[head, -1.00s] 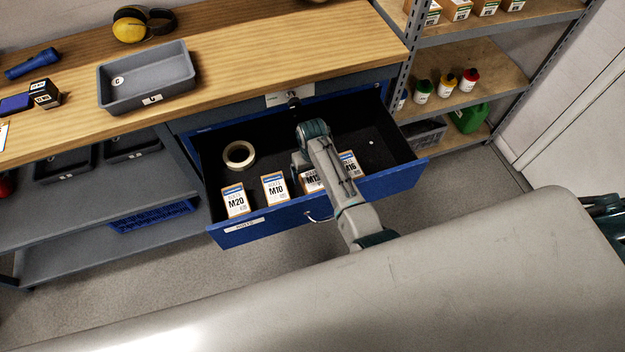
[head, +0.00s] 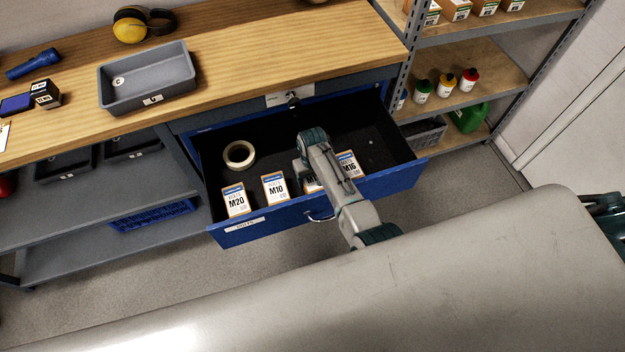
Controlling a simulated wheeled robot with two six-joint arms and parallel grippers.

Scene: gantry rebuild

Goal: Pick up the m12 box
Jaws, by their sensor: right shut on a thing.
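The M12 box (head: 311,184) is in the open blue drawer, third from the left in the front row of white and orange boxes. Most of it is hidden behind my right arm, and only a strip of its label shows. My right gripper (head: 305,168) is down in the drawer at this box and is shut on it; its fingertips are mostly hidden. I cannot tell whether the box is clear of the drawer floor. My left gripper is not in view.
The M10 box (head: 275,188) and M20 box (head: 235,199) stand to the left, the M16 box (head: 348,165) close on the right. A tape roll (head: 239,154) lies behind them. The drawer (head: 375,187) has free room at back right. The workbench (head: 245,60) overhangs behind.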

